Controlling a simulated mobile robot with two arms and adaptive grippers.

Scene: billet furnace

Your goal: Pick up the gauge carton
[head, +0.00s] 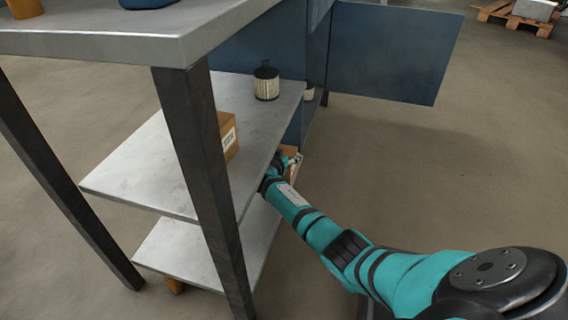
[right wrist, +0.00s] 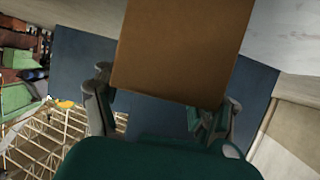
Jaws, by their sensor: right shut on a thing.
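My right gripper (head: 281,161) is just off the right edge of the middle shelf in the head view. It is shut on a brown carton (head: 290,150), mostly hidden there behind the gripper and wrist. In the right wrist view the plain brown face of this carton (right wrist: 185,45) sits between the two fingers of the gripper (right wrist: 168,88). Its label cannot be read. A second brown carton (head: 229,137) with a white label stands on the middle shelf, partly behind the front post. I cannot tell from the print which one is the gauge carton. My left gripper is out of view.
A ribbed filter-like canister (head: 266,82) stands toward the back of the middle shelf (head: 145,165). A dark post (head: 205,170) and the grey top (head: 110,45) frame the shelf. A blue panel (head: 390,50) stands behind.

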